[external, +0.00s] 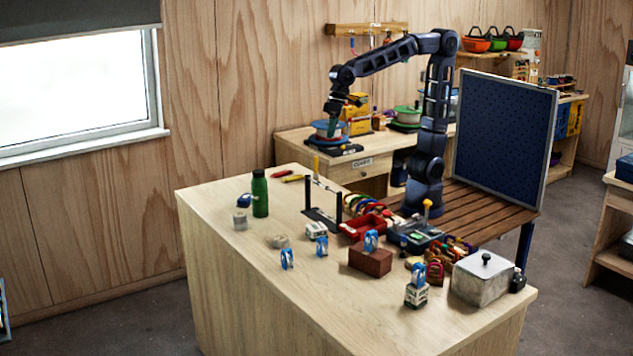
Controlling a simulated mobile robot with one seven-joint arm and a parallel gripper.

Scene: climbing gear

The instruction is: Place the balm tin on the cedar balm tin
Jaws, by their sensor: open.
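A low, round, pale tin (278,241) lies flat on the wooden table, left of the middle. A small grey block-like item (240,222) with a roundish top stands further left, near the green bottle. Labels are too small to read, so I cannot tell which is the balm tin and which the cedar balm tin. My gripper (331,129) hangs high above the back of the table, pointing down, open and apart from both. Its fingers are small and dark against the spool behind.
A green bottle (260,194) and a small post frame (322,200) stand towards the back. Blue-and-white devices, a red-brown block (370,259), a red tray (366,224) and a metal box (482,279) crowd the right. The table's left front is clear.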

